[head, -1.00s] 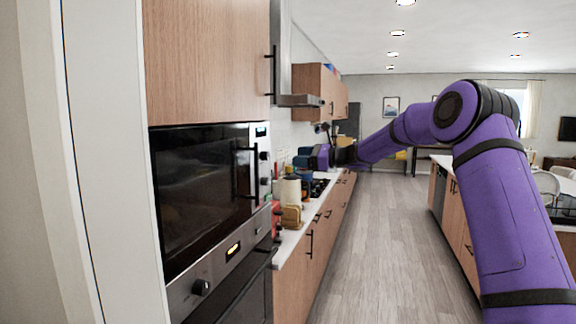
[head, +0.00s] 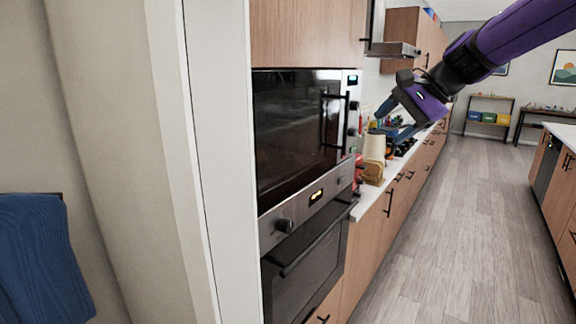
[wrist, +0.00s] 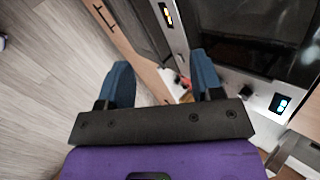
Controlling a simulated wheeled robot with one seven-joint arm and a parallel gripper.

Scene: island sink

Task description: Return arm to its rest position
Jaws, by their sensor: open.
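My purple arm comes in from the top right of the head view. My gripper (head: 391,119), with blue fingers, points down and left in front of the counter, beside the oven column. In the wrist view the two blue fingers of my gripper (wrist: 163,82) stand wide apart with nothing held between them. Floor, cabinet fronts and a strip of counter show beyond them.
The built-in microwave (head: 295,128) and the oven (head: 305,268) below it stand close to my gripper. A cream container (head: 374,148) and several small items stand on the counter. A range hood (head: 394,49) hangs behind. The wooden floor (head: 450,240) is clear.

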